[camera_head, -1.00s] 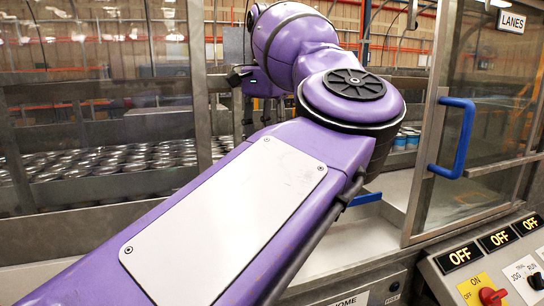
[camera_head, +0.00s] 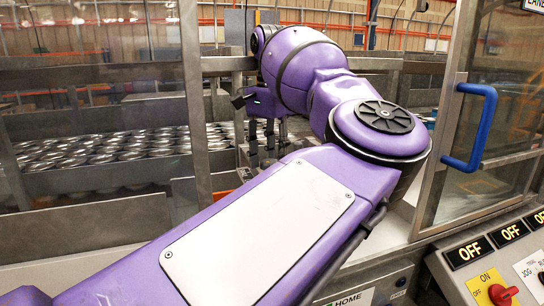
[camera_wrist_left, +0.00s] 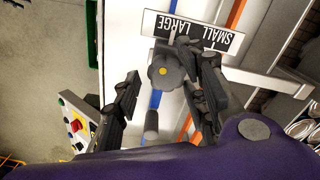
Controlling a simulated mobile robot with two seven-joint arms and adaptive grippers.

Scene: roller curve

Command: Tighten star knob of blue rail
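A grey rounded handle or post (camera_wrist_left: 151,124) stands further along the same rail. My left gripper (camera_wrist_left: 161,66) is open, with one finger on each side of the knob; I see no clear contact. In the head view my left gripper (camera_head: 267,133) points down inside the machine, partly behind my purple arm. The knob and blue rail are hidden there. My right gripper is in no view.
A SMALL/LARGE label plate (camera_wrist_left: 194,31) lies by the knob, with an orange rail (camera_wrist_left: 237,14) beside it. An open glazed door with a blue handle (camera_head: 477,128) stands right. A switch panel (camera_head: 495,262) is at lower right. Rows of cans (camera_head: 110,147) stand left.

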